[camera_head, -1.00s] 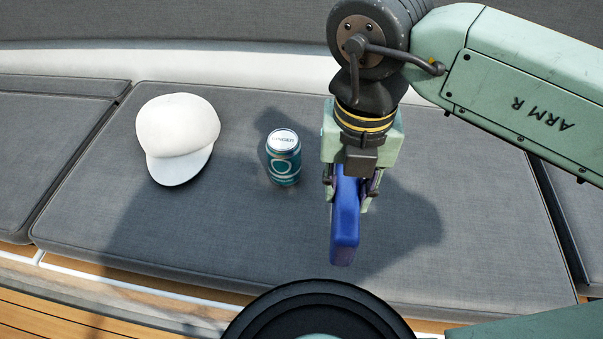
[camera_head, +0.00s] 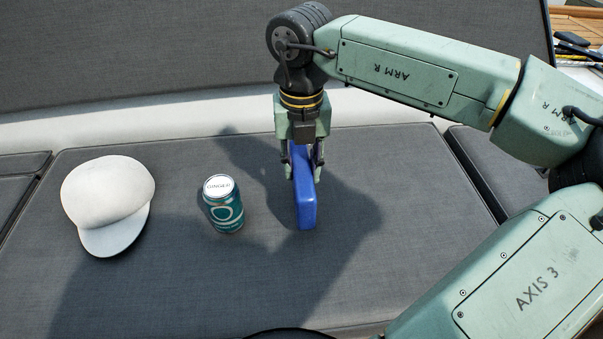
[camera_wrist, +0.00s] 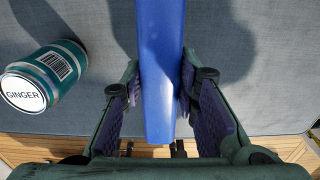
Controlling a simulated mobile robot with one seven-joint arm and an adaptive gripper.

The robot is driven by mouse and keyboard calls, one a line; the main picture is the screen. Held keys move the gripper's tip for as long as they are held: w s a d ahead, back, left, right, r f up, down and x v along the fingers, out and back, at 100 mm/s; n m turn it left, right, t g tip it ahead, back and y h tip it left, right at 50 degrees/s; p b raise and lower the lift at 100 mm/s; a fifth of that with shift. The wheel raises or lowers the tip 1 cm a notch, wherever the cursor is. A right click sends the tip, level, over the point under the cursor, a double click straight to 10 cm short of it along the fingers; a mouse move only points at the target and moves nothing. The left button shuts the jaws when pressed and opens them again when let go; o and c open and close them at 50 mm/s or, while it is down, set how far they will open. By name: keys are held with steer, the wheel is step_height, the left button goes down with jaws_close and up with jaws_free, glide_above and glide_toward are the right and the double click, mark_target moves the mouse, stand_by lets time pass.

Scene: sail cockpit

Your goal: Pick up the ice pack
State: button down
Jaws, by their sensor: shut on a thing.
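The ice pack (camera_head: 304,203) is a blue slab, held on edge in the head view, to the right of the can. My gripper (camera_head: 303,165) points down and is shut on it, with one finger on each side. In the wrist view the ice pack (camera_wrist: 158,70) runs from the top edge down between the two fingers of my gripper (camera_wrist: 160,95). It appears to hang above the grey seat cushion, but the size of the gap under it is hard to tell.
A teal ginger can (camera_head: 223,205) stands on the cushion (camera_head: 180,290) left of my gripper; it also shows in the wrist view (camera_wrist: 45,75). A white cap (camera_head: 108,205) lies farther left. A grey backrest (camera_head: 130,60) rises behind. The cushion right of the ice pack is clear.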

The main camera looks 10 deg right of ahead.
steer(key=shift+w+f+b, duration=0.15)
steer(key=shift+f+b, duration=0.3)
steer(key=shift+f, duration=0.4)
steer(key=shift+w+f+b, duration=0.15)
steer(key=shift+f+b, duration=0.25)
steer(key=shift+f, duration=0.45)
steer(key=shift+f, duration=0.1)
steer(key=shift+f, duration=0.15)
steer(key=c, duration=1.2)
jaws_free()
steer(key=shift+c, duration=0.2)
steer(key=shift+r, duration=0.2)
